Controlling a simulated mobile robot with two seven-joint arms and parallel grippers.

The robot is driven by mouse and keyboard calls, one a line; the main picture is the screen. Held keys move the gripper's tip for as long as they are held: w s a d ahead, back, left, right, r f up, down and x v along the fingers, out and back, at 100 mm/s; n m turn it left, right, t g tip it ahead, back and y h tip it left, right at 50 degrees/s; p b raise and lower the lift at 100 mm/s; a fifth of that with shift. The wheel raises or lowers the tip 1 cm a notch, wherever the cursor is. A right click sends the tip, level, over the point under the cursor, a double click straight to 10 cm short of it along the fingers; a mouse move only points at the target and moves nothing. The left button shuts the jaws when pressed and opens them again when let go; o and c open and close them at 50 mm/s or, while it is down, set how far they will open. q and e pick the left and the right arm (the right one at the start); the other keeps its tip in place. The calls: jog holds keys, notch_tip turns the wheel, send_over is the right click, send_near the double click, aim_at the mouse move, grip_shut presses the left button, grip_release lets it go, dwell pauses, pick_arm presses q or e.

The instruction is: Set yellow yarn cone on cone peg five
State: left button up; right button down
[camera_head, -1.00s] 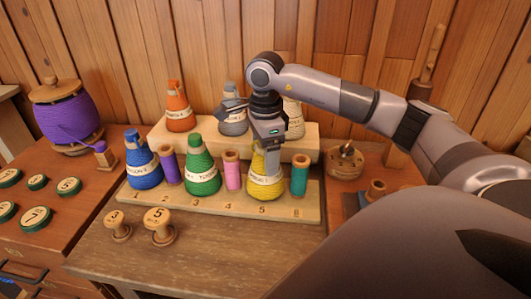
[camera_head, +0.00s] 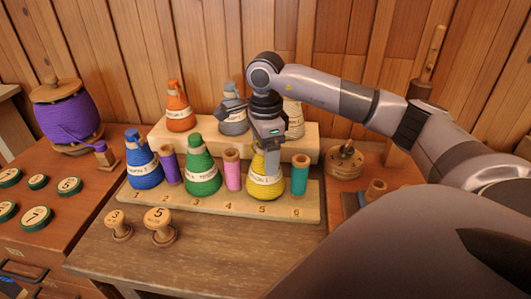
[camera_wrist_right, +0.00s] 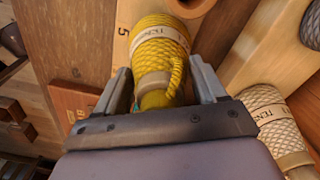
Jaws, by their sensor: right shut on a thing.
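The yellow yarn cone (camera_head: 265,184) stands upright at the position marked 5 on the front peg board (camera_head: 215,206). It also shows in the right wrist view (camera_wrist_right: 158,42), with the numeral 5 on the board beside it. My right gripper (camera_head: 271,165) comes down over the cone from above and is shut on its upper part. In the right wrist view its two fingers (camera_wrist_right: 160,90) lie on either side of the cone's narrow end. The peg under the cone is hidden, and I cannot tell whether the cone rests fully on the board. My left gripper is not in view.
A pink spool (camera_head: 232,170) and a teal spool (camera_head: 299,175) stand close on either side. Green (camera_head: 202,170) and blue (camera_head: 143,167) cones are further left. Orange (camera_head: 179,112), grey (camera_head: 233,120) and cream (camera_head: 294,118) cones stand on the raised back shelf.

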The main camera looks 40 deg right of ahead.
jog(key=shift+f+b, duration=0.4)
jog(key=shift+f, duration=0.15)
jog(key=shift+c, duration=1.8)
grip_release()
notch_tip(320, 180, up, 3)
jog(key=shift+p, duration=1.15)
jog(key=shift+r+p, duration=0.55)
jog(key=shift+r, duration=0.1)
notch_tip(320, 180, up, 7)
jog(key=p, duration=0.5)
jog(key=shift+f, duration=0.15)
